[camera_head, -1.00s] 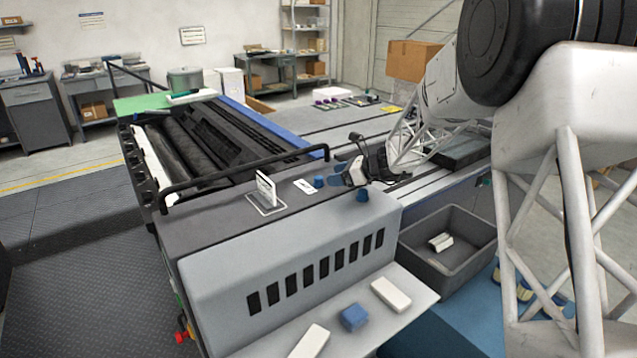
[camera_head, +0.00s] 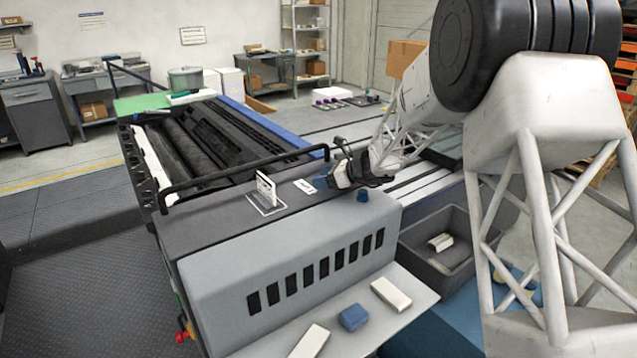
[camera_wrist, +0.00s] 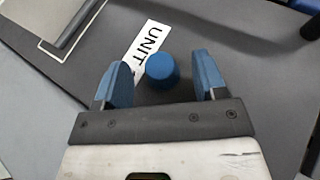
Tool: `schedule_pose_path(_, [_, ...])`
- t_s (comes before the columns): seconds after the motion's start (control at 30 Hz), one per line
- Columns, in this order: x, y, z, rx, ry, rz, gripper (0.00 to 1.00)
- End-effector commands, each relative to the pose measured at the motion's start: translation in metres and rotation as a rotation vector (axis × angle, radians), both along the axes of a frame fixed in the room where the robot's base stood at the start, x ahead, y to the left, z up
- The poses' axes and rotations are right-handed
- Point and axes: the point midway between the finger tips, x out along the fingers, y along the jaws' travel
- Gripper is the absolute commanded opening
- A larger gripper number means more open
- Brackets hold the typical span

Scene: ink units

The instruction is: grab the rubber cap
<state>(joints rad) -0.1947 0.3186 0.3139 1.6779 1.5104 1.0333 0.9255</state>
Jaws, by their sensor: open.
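The rubber cap, a small blue cylinder (camera_wrist: 161,70), stands upright on the dark top of the machine in the wrist view. It sits beside and partly over the edge of a white label reading "UNIT" (camera_wrist: 146,48). My gripper (camera_wrist: 161,72) is open, with one blue finger on each side of the cap and a visible gap to both. Whether the fingertips are down at the cap's height I cannot tell. In the head view my gripper (camera_head: 332,181) is over the machine's top near the label (camera_head: 305,186), and mostly hides the cap.
A grey bin (camera_head: 408,250) and a shelf with blue and white blocks (camera_head: 354,317) lie below.

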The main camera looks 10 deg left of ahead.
Motion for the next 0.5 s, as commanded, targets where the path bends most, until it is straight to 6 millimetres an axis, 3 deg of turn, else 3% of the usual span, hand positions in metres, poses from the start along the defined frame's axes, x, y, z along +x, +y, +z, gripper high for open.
schedule_pose_path(0.5, [0.0017,0.0085,-0.0027,0.001,-0.001,-0.001,0.65])
